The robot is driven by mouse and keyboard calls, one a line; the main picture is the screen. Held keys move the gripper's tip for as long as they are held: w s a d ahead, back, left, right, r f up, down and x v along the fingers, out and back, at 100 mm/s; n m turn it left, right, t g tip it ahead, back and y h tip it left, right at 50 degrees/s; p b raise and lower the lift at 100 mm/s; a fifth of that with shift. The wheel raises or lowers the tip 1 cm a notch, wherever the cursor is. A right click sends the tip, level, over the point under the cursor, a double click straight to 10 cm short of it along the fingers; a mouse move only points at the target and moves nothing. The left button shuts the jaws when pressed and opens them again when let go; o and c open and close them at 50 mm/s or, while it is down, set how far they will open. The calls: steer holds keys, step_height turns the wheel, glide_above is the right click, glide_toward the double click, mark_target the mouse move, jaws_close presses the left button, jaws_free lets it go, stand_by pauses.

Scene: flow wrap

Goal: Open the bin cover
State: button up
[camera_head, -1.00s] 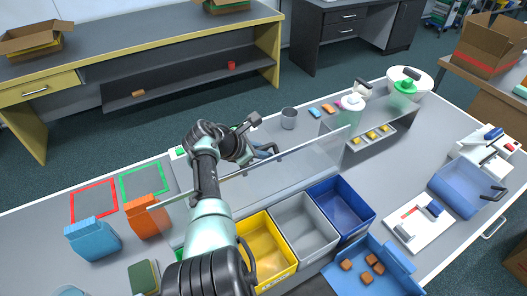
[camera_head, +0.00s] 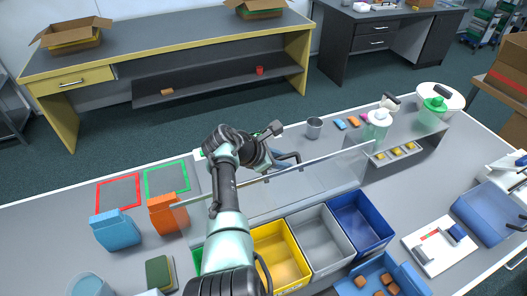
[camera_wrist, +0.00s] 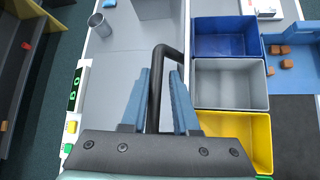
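A clear panel, which I take to be the bin cover (camera_head: 335,172), stands behind the row of bins in the head view, tilted, with a pale rim along its top edge. A black bent handle (camera_wrist: 157,75) shows in the wrist view; its lower end is hidden by my gripper. My gripper (camera_wrist: 160,72) has its two blue fingers spread on either side of the handle bar. The bar lies close to the left finger, and a gap shows to the right finger. In the head view my gripper (camera_head: 288,158) is beyond the panel's top edge, partly hidden by my arm.
Yellow (camera_head: 282,258), grey (camera_head: 320,240) and blue (camera_head: 360,222) bins stand open in front of the panel. Orange (camera_head: 166,214) and blue (camera_head: 116,230) pouches stand at left. A metal cup (camera_head: 314,128) stands behind. A blue tray (camera_head: 408,285) holds several brown blocks.

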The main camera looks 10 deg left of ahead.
steer(key=v, duration=1.1)
steer(key=shift+f, duration=0.1)
